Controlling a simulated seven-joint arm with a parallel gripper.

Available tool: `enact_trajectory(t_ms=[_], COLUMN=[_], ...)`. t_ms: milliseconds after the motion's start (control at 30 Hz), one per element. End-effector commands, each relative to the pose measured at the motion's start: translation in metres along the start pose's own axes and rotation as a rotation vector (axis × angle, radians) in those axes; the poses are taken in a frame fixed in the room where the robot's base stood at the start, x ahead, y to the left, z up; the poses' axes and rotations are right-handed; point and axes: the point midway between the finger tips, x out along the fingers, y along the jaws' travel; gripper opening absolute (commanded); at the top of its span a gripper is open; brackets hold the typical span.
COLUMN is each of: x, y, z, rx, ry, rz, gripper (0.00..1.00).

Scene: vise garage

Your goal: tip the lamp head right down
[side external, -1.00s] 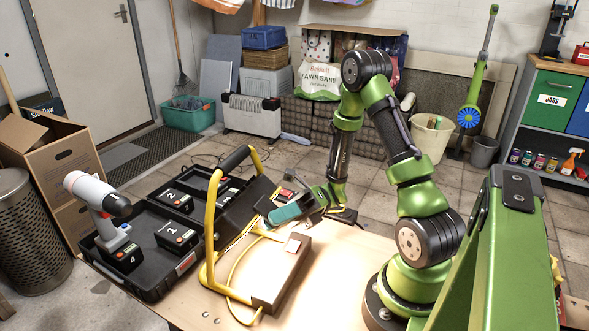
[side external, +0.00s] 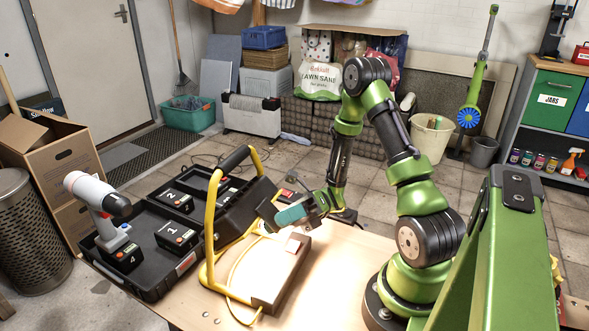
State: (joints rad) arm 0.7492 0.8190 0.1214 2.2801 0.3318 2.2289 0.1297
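My gripper (side external: 290,214), with teal and dark parts, is at the right side of the lamp head, close above the base block. I cannot tell whether it touches the head. Its fingertips are too small and overlapped to show whether they are open or shut.
A black open case (side external: 150,265) with numbered batteries and a white drill (side external: 95,205) lies left of the lamp. A yellow cable (side external: 240,268) runs by the base. The bench right of the base block is clear.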

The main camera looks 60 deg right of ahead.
Motion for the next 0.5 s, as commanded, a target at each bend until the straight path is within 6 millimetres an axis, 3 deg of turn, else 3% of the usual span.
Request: enact_trajectory(t_ms=[167,500], x=[-0.032,-0.115], y=[-0.001,0.0], z=[0.001,0.0], rx=[-0.002,-0.003], ry=[-0.006,-0.005], rz=[-0.006,-0.006], gripper=[0.35,0.35])
